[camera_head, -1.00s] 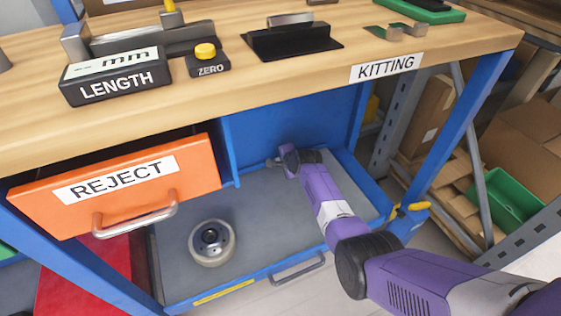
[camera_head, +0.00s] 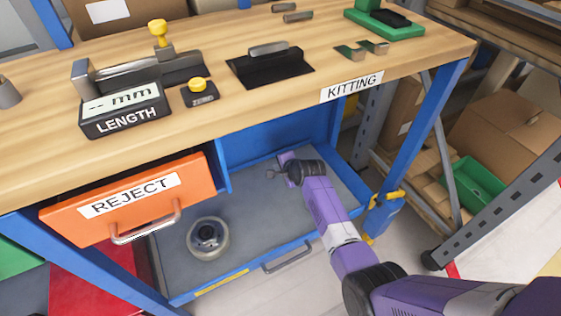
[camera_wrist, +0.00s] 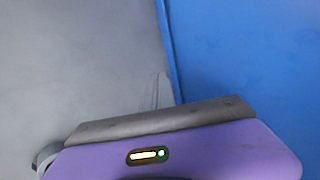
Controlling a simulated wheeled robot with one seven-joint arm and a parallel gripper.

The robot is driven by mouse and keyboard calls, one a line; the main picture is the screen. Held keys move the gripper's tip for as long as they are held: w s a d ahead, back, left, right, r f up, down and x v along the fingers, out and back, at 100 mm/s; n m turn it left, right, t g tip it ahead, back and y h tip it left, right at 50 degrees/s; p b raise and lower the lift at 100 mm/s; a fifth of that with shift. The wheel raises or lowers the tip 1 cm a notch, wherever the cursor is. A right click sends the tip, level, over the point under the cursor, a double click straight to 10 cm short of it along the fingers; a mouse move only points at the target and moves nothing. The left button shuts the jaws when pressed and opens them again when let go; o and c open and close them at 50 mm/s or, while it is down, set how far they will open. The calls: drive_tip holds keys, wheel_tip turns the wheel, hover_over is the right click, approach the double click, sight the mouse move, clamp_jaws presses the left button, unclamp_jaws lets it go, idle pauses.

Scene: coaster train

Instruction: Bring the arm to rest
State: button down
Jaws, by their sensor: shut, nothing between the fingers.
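My purple arm (camera_head: 330,215) reaches from the lower right into the open lower drawer (camera_head: 262,210) of the blue bench. My gripper (camera_head: 272,172) is at its end, over the grey drawer floor near the back blue panel. It is small here, looks shut and holds nothing that I can see. The wrist view shows a purple and dark grey housing along the bottom, a grey surface at left and a blue panel at right. The fingertips are not clear there.
A round grey part (camera_head: 208,238) sits in the drawer, left of my gripper. The orange REJECT drawer (camera_head: 130,205) juts out at left. The wooden bench top (camera_head: 230,110) overhangs above. A blue bench leg (camera_head: 425,135) and a shelf with a green bin (camera_head: 474,186) stand at right.

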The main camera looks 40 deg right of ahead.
drive_tip(key=shift+v, duration=0.95)
